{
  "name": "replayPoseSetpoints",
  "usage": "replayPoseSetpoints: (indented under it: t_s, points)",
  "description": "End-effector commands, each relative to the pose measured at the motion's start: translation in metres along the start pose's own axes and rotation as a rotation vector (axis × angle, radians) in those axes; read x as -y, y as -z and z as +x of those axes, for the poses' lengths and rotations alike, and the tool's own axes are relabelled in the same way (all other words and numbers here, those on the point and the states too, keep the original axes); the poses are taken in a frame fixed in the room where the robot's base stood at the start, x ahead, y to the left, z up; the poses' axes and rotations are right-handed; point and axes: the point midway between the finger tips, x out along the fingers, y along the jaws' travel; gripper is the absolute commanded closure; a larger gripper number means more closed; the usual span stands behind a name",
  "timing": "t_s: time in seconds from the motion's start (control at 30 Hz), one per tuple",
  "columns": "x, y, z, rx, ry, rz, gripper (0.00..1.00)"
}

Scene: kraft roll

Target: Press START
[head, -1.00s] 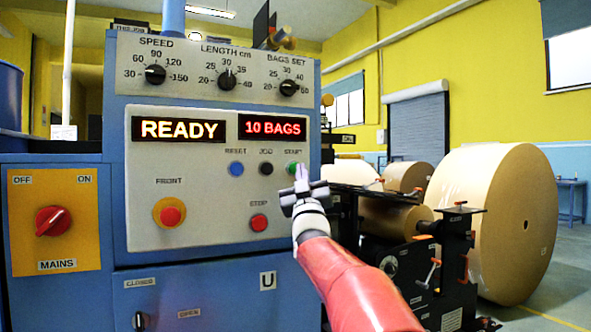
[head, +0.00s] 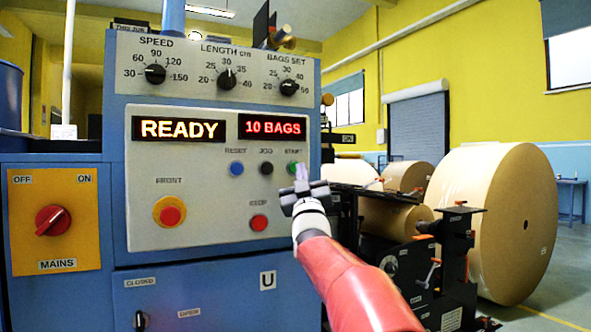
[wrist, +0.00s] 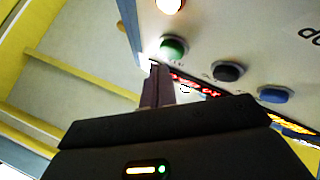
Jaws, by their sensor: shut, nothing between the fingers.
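The green START button (head: 292,168) is at the right end of the button row on the grey panel (head: 200,205). It also shows in the wrist view (wrist: 173,47). My gripper (head: 302,172) is shut and empty, its fingertips just right of the button in the head view and partly overlapping its edge. In the wrist view the shut fingers (wrist: 158,75) end close beside the green button. I cannot tell whether they touch the panel. The display (head: 180,129) reads READY, and the red one (head: 272,127) reads 10 BAGS.
A black JOG button (head: 266,168) and blue RESET button (head: 237,168) sit left of START. A red STOP button (head: 258,222) is below. A glowing lamp (wrist: 169,5) shows near START in the wrist view. Large kraft rolls (head: 495,220) stand at right.

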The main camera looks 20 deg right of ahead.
Motion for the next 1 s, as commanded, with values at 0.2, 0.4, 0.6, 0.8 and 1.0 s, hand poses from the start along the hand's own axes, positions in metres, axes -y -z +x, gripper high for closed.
replayPoseSetpoints:
  t_s: [0.2,0.4,0.6,0.8,1.0]
  points:
    - [0.0000,0.0000,0.0000,0.000,0.000,0.000,1.00]
    - [0.0000,0.0000,0.0000,0.000,0.000,0.000,1.00]
    - [0.0004,-0.0004,0.0003,0.000,0.000,0.000,1.00]
    - [0.0034,-0.0031,0.0047,-0.001,0.000,0.001,1.00]
    - [0.0040,-0.0042,0.0061,0.000,0.000,0.000,1.00]
